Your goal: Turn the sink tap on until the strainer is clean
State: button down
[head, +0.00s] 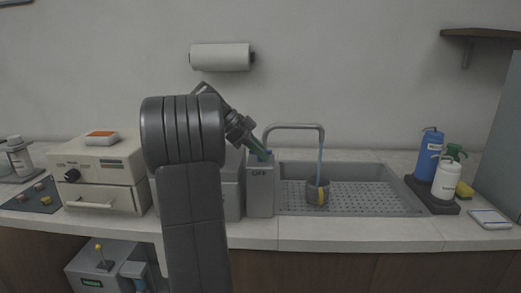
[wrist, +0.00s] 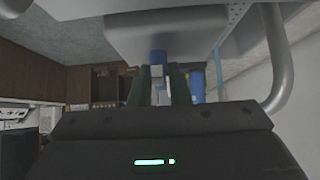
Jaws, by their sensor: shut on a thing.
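The curved grey tap (head: 296,127) stands at the sink's back left, and a thin blue stream of water (head: 320,158) falls from it. The stream reaches the grey strainer (head: 313,191) in the sink (head: 385,192). A yellow patch shows on the strainer's front. My gripper (head: 262,153), with green fingers, is at the top of a grey block marked OFF (head: 261,190). In the wrist view its fingers (wrist: 162,85) close around a small part with a blue end (wrist: 158,57), apparently the tap lever. The tap pipe (wrist: 284,60) shows at right there.
Blue and white bottles (head: 431,155) and a yellow sponge stand right of the sink. A beige machine (head: 97,168) with a drawer is at left. A paper roll (head: 221,57) hangs on the wall.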

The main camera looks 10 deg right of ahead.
jog(key=c, duration=1.4)
grip_release()
jog(key=shift+o, duration=0.2)
jog(key=shift+a, duration=0.1)
jog(key=p+v, duration=0.4)
jog(key=v, duration=0.9)
jog(key=shift+a+r, duration=0.25)
jog(key=shift+w, duration=0.1)
